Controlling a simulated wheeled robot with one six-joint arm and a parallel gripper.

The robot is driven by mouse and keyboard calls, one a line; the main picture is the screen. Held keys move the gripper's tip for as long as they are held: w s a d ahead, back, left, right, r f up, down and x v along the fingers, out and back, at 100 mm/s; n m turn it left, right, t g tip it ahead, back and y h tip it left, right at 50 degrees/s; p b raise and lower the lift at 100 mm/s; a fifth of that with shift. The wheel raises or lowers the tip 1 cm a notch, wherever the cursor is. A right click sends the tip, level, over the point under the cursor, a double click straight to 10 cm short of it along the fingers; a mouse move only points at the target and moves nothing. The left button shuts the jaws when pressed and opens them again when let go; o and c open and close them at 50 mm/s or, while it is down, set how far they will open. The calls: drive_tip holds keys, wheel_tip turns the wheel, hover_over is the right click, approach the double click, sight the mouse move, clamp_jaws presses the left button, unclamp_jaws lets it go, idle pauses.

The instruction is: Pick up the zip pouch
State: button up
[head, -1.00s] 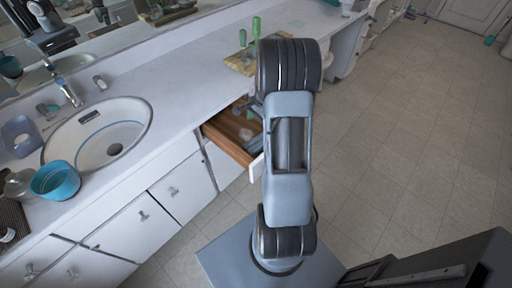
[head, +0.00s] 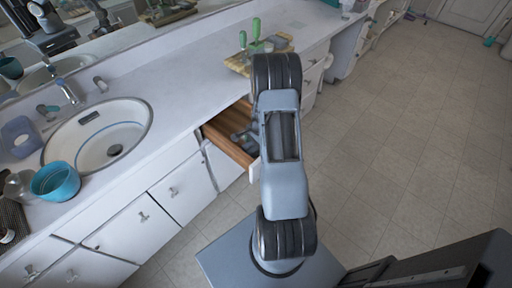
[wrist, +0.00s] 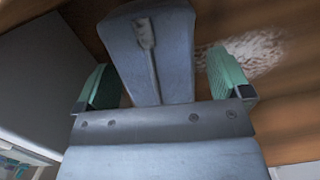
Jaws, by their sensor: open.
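A blue-grey piece that looks like the zip pouch (wrist: 172,55) shows in the wrist view, with a narrow pull-like mark down its face. My gripper (wrist: 163,82) is open, with one green fingertip on each side of this piece. Gaps show between it and both fingertips; I see no grip on it. In the head view my gripper (head: 243,137) is low inside the open wooden drawer (head: 222,142). My arm hides part of the drawer, and I cannot make out the pouch there.
A whitish textured patch (wrist: 255,52) lies on the wood by the right fingertip. The drawer's walls are close around my gripper. The counter above carries a yellow mat (head: 240,66) with green items. A sink (head: 105,130) and teal bowl (head: 55,181) are left. The floor at right is clear.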

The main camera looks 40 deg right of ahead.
drive_tip(key=shift+a+f, duration=0.1)
drive_tip(key=shift+f, duration=0.35)
drive_tip(key=shift+c, duration=0.4)
drive_tip(key=c, duration=1)
drive_tip(key=shift+o, duration=0.2)
